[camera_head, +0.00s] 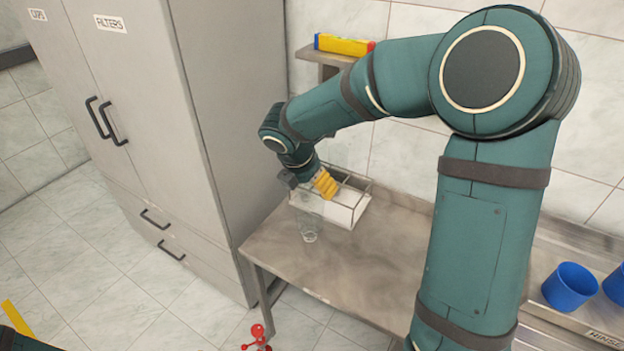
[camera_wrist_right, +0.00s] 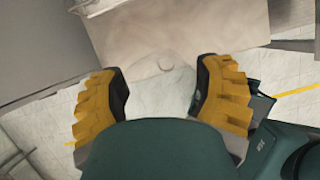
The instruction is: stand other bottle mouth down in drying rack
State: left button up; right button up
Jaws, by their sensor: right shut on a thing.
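My right gripper (camera_head: 308,184) is shut on a clear bottle (camera_head: 309,225), at the left end of the steel table. The bottle extends below the fingers, with a round ring at its lower end; I cannot tell surely whether this is its mouth. In the right wrist view the yellow fingers (camera_wrist_right: 163,92) stand apart on either side of the see-through bottle, whose ring (camera_wrist_right: 166,63) shows faintly between them. A white tray with compartments (camera_head: 343,214), perhaps the drying rack, stands just behind and right of the bottle. My left gripper is out of view.
Tall grey cabinets (camera_head: 150,100) stand close left of the right gripper. A shelf (camera_head: 325,58) with a yellow, red and blue thing is above. Blue cups (camera_head: 570,287) stand on the bench at right. The table front is bare. A red object (camera_head: 258,338) is low in front.

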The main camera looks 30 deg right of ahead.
jog(key=w+d+p, duration=0.3)
jog(key=w+d, duration=0.3)
jog(key=d, duration=0.5)
jog(key=w+d+p, duration=0.2)
jog(key=w+d, duration=0.3)
jog(key=d, duration=0.5)
notch_tip(320, 180, down, 14)
jog(key=b, duration=0.8)
jog(key=shift+d, duration=0.15)
jog(key=shift+f, duration=0.4)
jog(key=o, duration=1)
